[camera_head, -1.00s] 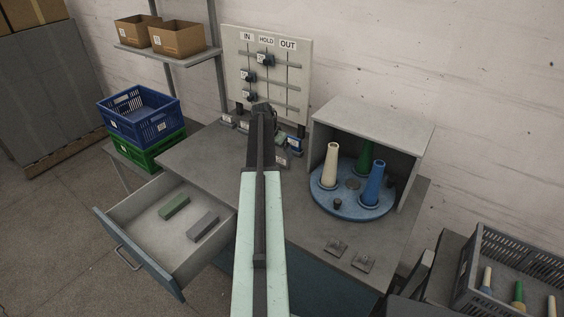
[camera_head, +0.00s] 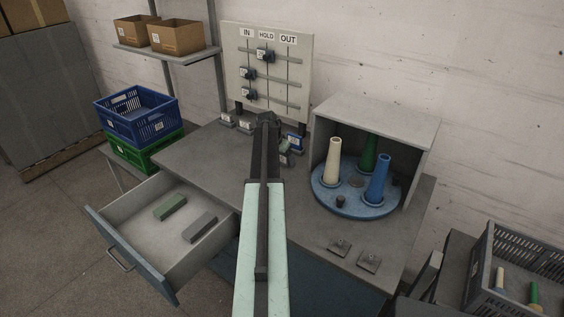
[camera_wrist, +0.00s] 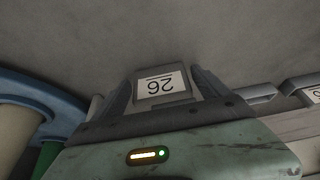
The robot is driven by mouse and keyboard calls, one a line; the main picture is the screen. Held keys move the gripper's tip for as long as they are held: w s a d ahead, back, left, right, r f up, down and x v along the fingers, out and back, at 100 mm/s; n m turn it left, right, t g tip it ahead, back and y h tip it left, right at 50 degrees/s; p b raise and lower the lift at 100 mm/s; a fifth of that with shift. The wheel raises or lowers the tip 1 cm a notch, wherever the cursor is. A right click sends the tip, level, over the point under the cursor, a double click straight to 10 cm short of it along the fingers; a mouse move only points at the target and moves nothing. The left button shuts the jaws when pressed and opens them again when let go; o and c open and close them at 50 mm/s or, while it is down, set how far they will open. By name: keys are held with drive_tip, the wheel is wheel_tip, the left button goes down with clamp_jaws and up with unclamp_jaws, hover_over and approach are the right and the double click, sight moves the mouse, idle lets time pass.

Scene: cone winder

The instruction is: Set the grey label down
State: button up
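The grey label (camera_wrist: 160,86) is a grey block with a white card, whose number appears upside down in the wrist view. It sits between the two fingers of my gripper (camera_wrist: 164,90), which look closed against its sides. In the head view my gripper (camera_head: 284,148) is low over the back of the table, partly hidden by my arm. I cannot tell whether the label touches the table (camera_head: 200,148).
Other labels stand on the table, including a blue one (camera_head: 297,142). The IN/HOLD/OUT board (camera_head: 266,70) rises behind. A blue turntable (camera_head: 350,205) with cones sits right under a hood (camera_head: 378,122). A drawer (camera_head: 140,222) is open at left.

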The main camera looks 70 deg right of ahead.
drive_tip(key=c, duration=1.2)
drive_tip(key=shift+r+p, duration=0.5)
wheel_tip(320, 180, up, 3)
drive_tip(key=p, duration=0.3)
drive_tip(key=a, duration=1)
drive_tip(key=s+a+r+p, duration=0.1)
drive_tip(key=a, duration=0.5)
drive_tip(key=shift+s, duration=0.1)
